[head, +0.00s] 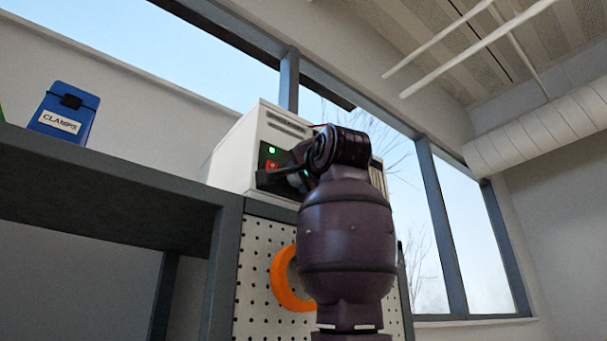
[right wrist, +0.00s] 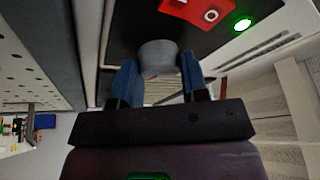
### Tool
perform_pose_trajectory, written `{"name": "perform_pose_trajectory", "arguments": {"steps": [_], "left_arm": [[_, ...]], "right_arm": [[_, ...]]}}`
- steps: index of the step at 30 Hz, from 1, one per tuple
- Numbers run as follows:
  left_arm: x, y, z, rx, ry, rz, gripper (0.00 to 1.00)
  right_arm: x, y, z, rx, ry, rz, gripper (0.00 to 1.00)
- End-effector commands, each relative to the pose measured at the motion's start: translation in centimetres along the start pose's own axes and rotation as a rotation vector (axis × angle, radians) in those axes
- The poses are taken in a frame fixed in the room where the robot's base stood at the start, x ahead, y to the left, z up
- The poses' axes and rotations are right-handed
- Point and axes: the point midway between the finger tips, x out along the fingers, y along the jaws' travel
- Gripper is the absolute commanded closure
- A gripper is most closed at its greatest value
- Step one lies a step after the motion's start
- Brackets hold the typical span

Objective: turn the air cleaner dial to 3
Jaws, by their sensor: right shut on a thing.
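The air cleaner (head: 234,150) is a white box with a dark front panel, standing on top of a pegboard cabinet. A green light (head: 272,149) and a red switch (head: 271,165) show on its panel. The dial (right wrist: 158,57) is a grey round knob in the right wrist view. My right gripper (right wrist: 160,75) is shut on the dial, one blue finger at each side. A little red shows at the knob's near edge; the dial's numbers are not readable. In the head view my right arm hides the dial. My left gripper is not in view.
A dark shelf (head: 110,180) stands at the left, with a blue box labelled CLAMPS (head: 64,112) on it. An orange ring-shaped thing (head: 284,279) is at the pegboard (head: 254,250), partly behind my right arm. Windows are behind.

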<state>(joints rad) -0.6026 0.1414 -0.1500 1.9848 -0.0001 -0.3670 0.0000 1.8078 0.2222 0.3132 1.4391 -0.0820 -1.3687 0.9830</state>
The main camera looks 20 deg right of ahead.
Motion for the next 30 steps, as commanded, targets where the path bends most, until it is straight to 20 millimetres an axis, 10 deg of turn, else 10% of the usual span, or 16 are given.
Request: {"name": "perform_pose_trajectory", "arguments": {"steps": [28, 29, 30], "left_arm": [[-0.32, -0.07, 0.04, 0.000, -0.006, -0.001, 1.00], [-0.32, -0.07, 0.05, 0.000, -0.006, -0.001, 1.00], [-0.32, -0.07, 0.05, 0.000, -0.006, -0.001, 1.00]], "right_arm": [[-0.07, -0.24, -0.15, 0.189, 0.015, 0.072, 0.83], [-0.07, -0.24, -0.15, 0.189, 0.015, 0.072, 0.56], [-0.07, -0.24, -0.15, 0.189, 0.015, 0.072, 0.50]]}}
